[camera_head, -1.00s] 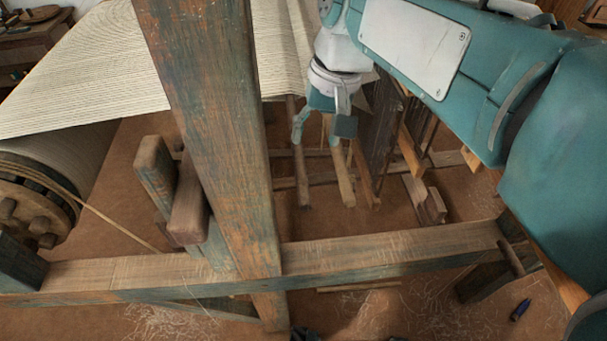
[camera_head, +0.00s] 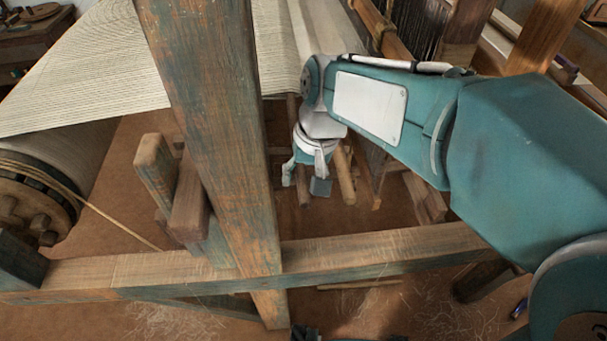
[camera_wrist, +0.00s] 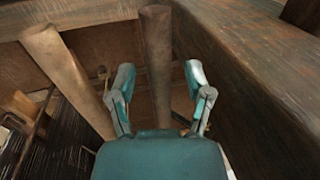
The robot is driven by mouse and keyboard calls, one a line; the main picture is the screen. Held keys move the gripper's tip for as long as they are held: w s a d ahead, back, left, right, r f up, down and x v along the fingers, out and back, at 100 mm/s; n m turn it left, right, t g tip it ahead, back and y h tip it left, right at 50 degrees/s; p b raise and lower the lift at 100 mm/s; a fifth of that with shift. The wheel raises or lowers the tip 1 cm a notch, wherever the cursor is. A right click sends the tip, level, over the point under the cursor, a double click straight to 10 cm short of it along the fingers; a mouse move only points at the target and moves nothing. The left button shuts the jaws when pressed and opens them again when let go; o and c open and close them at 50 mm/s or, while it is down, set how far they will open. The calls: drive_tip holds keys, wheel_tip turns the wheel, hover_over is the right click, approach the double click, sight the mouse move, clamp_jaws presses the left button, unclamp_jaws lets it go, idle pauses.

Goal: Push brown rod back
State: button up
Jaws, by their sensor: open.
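The brown rod (camera_head: 302,190) is the darker of two round rods under the cloth, and its blunt end points to the front. In the wrist view the brown rod (camera_wrist: 157,55) shows between my fingertips. My gripper (camera_head: 304,180) is open, with a finger on each side of this rod in the picture. In the wrist view my gripper (camera_wrist: 160,78) is also spread and empty. I cannot tell whether a finger touches the rod. A lighter rod (camera_head: 345,178) is just to the right; in the wrist view the lighter rod (camera_wrist: 66,80) is on the left.
A thick post (camera_head: 207,130) stands left of my gripper. A wooden beam (camera_head: 370,252) crosses the front. Striped cloth (camera_head: 75,80) runs down to a roller at the left. In the wrist view a wide beam (camera_wrist: 250,80) closes the right side.

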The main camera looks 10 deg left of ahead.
clamp_jaws()
drive_tip(key=shift+s+a, duration=0.2)
drive_tip(key=shift+a, duration=0.35)
drive_tip(key=shift+s+a, duration=0.15)
drive_tip(key=shift+a, duration=0.4)
drive_tip(key=shift+c, duration=1.5)
unclamp_jaws()
drive_tip(key=o, duration=0.3)
drive_tip(key=shift+a, duration=0.3)
